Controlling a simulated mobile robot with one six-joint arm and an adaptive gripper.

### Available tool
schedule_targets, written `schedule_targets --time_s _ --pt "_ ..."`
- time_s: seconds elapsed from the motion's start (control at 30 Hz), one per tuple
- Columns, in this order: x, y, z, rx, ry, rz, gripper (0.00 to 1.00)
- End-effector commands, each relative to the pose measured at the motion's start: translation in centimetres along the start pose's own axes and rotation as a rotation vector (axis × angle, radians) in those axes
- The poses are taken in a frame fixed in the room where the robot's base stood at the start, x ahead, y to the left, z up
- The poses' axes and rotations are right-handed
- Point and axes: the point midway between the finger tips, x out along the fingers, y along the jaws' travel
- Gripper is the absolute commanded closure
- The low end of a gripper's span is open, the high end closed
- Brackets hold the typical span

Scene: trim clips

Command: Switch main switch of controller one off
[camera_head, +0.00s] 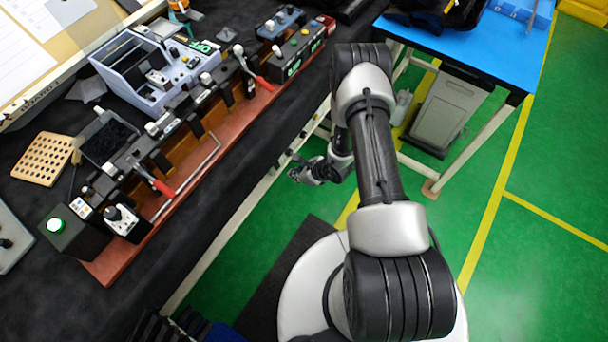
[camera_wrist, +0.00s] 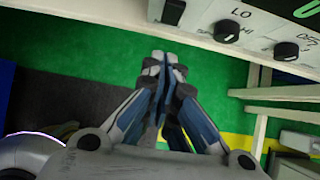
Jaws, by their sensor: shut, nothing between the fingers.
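A pale control panel (camera_wrist: 235,22) fills the top right of the wrist view. It carries a black rocker-like switch (camera_wrist: 173,12) at its left and two round black knobs, a left knob (camera_wrist: 226,31) and a right knob (camera_wrist: 286,51). "LO" and "HI" are printed by the left knob and part of "OFF" by the right one. The panel's upper part is cut off, and no controller number shows. My gripper (camera_wrist: 164,66) is shut and empty, below the switch in the picture and apart from it. In the head view my gripper (camera_head: 308,174) is beside the black table's edge.
The black-topped table (camera_head: 235,165) bears a long reddish fixture (camera_head: 112,262) with clamps and red handles. A grey-blue tray (camera_head: 118,72) stands behind it. A blue table (camera_head: 480,45) is at the upper right. Green floor (camera_head: 555,150) lies open on the right.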

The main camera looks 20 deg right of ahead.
Motion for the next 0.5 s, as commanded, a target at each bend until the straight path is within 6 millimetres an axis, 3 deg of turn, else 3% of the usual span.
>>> schedule_targets --time_s 0.2,0.5 --pt "2.2 0.0 2.2 -0.002 -0.001 0.0 1.0" --pt "2.7 0.0 2.9 0.001 0.0 -0.001 1.0"
